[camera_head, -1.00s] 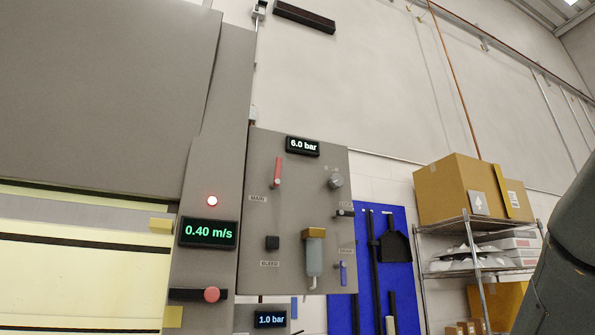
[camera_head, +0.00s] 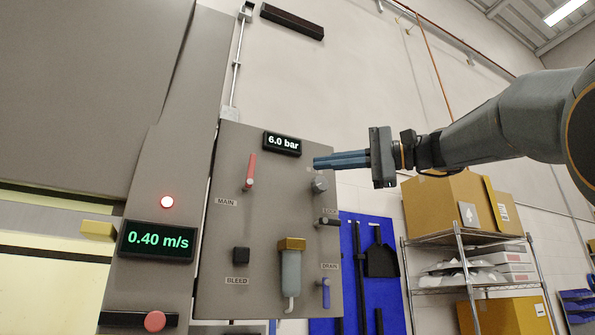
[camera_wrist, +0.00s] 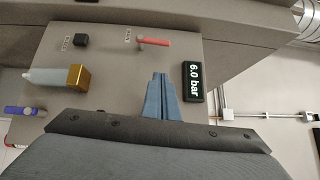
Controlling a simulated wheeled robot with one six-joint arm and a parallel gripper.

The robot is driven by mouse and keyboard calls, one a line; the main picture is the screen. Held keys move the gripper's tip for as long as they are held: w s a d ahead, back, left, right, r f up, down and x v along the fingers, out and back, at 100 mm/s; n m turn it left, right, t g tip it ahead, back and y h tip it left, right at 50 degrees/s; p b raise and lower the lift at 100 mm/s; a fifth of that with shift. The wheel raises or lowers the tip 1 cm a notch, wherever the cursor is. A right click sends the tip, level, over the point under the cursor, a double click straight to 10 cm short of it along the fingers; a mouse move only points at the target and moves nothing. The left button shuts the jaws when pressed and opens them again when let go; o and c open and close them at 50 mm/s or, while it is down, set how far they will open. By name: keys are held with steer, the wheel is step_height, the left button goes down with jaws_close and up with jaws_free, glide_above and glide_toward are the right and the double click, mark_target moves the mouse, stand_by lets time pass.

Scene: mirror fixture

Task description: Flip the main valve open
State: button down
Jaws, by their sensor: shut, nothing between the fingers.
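The main valve is a red lever (camera_head: 250,171) on the grey panel (camera_head: 230,260), above the label MAIN. It stands nearly upright in the head view and also shows in the wrist view (camera_wrist: 155,42). My gripper (camera_head: 316,163) is in front of the panel's upper right, to the right of the lever and apart from it. Its blue fingers are together and empty, pointing left in the head view.
The panel also carries a 6.0 bar display (camera_head: 282,144), a grey knob (camera_head: 319,184), a black bleed button (camera_head: 241,255), a gold-topped filter bowl (camera_head: 291,270) and a blue drain lever (camera_head: 326,293). A shelf with boxes (camera_head: 450,200) stands at the right.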

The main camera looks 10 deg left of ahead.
steer(key=p, duration=0.4)
glide_toward(255, 163)
steer(key=w+a, duration=0.3)
steer(key=w, duration=0.2)
steer(key=s+a+p, duration=0.1)
steer(key=s+a, duration=0.1)
steer(key=shift+s+a+r+p, duration=0.2)
steer(key=shift+a+r+p, duration=0.15)
steer(key=shift+r+p, duration=0.05)
steer(key=shift+a, duration=0.1)
steer(key=shift+s+a+b, duration=0.15)
steer(key=shift+a+b, duration=0.05)
steer(key=shift+b, duration=0.15)
steer(key=shift+s+a+r, duration=0.1)
steer(key=shift+s+r, duration=0.05)
steer(key=shift+r, duration=0.05)
